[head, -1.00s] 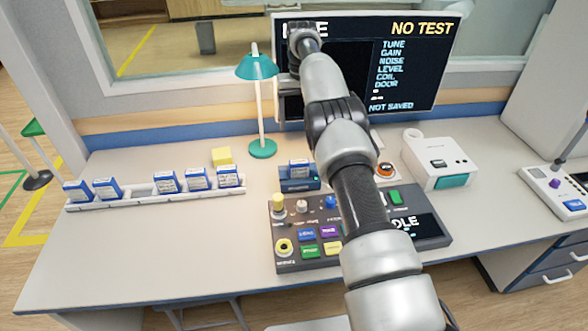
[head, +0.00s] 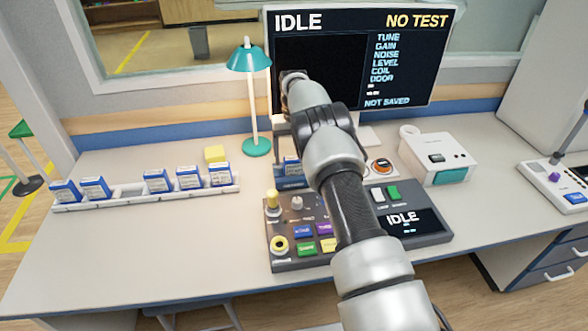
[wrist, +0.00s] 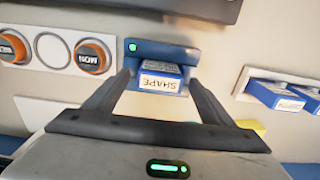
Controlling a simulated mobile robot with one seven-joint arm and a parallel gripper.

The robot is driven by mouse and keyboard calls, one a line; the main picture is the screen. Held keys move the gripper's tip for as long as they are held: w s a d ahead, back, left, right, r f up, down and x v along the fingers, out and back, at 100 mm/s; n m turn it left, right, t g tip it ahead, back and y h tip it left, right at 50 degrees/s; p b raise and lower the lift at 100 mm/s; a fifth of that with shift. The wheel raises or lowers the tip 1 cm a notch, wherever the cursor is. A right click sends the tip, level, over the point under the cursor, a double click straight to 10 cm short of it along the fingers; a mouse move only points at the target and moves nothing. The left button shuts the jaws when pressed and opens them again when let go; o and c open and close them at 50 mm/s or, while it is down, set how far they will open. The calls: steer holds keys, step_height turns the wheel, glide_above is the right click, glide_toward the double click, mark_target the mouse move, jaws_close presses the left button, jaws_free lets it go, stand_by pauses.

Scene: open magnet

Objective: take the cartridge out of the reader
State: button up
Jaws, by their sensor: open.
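The cartridge (wrist: 158,81) is blue with a white label that reads SHAPE, upside down in the wrist view. It sits in the dark blue reader (wrist: 165,52), which shows a small green light. In the head view the reader (head: 291,184) stands behind the control panel, with the cartridge (head: 293,166) upright in it and partly hidden by my arm. My gripper (wrist: 160,88) is open, with one finger on each side of the cartridge's end in the wrist view. I cannot tell whether the fingers touch it.
A white rack (head: 130,193) with several blue cartridges lies to the left. A teal lamp (head: 253,100) stands behind the reader, to its left. The control panel (head: 410,225) is in front. A white box (head: 440,158) stands to the right. The front left of the desk is clear.

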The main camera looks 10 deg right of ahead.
steer(key=shift+f, duration=0.85)
steer(key=c, duration=1.2)
steer(key=shift+w+r, duration=0.1)
steer(key=shift+r, duration=0.05)
